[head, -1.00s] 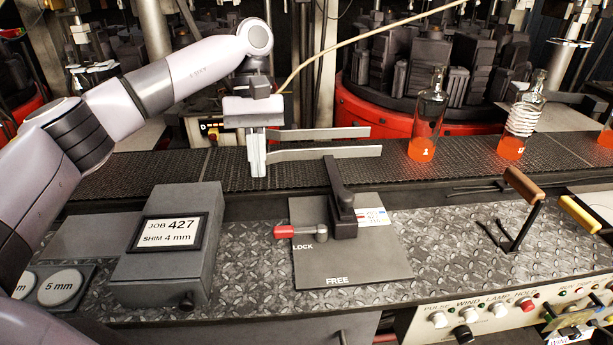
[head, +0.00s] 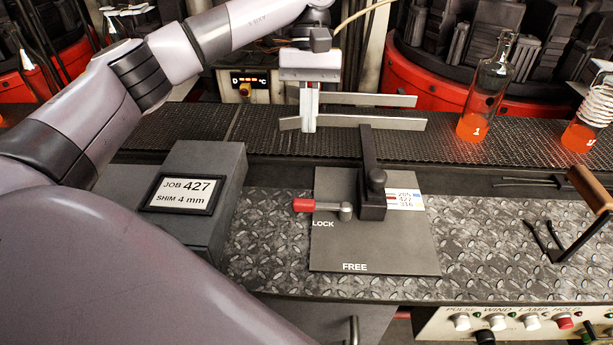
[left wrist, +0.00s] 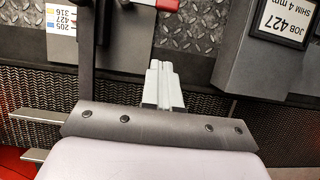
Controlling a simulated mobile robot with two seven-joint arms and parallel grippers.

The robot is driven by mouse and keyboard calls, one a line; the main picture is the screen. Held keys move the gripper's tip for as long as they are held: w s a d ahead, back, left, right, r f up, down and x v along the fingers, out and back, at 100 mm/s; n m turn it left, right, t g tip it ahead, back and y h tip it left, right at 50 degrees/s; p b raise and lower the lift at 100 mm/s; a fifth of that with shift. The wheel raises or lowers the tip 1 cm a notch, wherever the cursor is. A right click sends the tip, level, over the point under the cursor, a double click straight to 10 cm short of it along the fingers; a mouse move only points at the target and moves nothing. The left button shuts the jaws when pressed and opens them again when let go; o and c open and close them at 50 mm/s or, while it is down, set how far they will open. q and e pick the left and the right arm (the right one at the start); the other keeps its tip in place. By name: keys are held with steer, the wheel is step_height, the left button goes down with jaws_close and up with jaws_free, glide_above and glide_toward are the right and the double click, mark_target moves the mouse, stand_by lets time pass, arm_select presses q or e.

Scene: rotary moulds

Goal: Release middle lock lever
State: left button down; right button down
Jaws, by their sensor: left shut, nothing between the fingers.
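The lock lever has a red grip (head: 304,205) that points left, beside the word LOCK on a dark plate (head: 332,252); its grey pivot (head: 346,211) is at the foot of a black post. The word FREE is at the plate's front edge. In the left wrist view part of the red grip (left wrist: 165,4) shows at the top edge. My left gripper (head: 308,128) points down over the conveyor, behind and above the lever, apart from it. Its fingers (left wrist: 163,68) are together and empty. My right gripper is in neither view.
A black arm (head: 368,150) reaches from the post back towards two metal guide rails (head: 375,123) over the conveyor (head: 200,127). A box with a JOB 427 display (head: 184,193) stands left of the plate. A bottle (head: 484,95) with orange contents stands on the conveyor at right.

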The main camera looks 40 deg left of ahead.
mark_target(321, 206)
arm_select(q)
steer(key=x, duration=0.8)
steer(key=shift+s+d+p, duration=0.25)
steer(key=shift+s+d, duration=0.1)
steer(key=shift+s, duration=0.2)
steer(key=shift+s+d+p, duration=0.25)
steer(key=shift+s+d, duration=0.1)
steer(key=shift+s, duration=0.2)
steer(key=shift+s+d+f, duration=0.15)
steer(key=shift+s+d, duration=0.2)
steer(key=shift+s, duration=0.25)
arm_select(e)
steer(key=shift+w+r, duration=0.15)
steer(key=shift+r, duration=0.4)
arm_select(q)
steer(key=shift+d+n, duration=0.15)
steer(key=shift+n, duration=0.25)
steer(key=shift+s, duration=0.15)
steer(key=shift+n+h, duration=0.3)
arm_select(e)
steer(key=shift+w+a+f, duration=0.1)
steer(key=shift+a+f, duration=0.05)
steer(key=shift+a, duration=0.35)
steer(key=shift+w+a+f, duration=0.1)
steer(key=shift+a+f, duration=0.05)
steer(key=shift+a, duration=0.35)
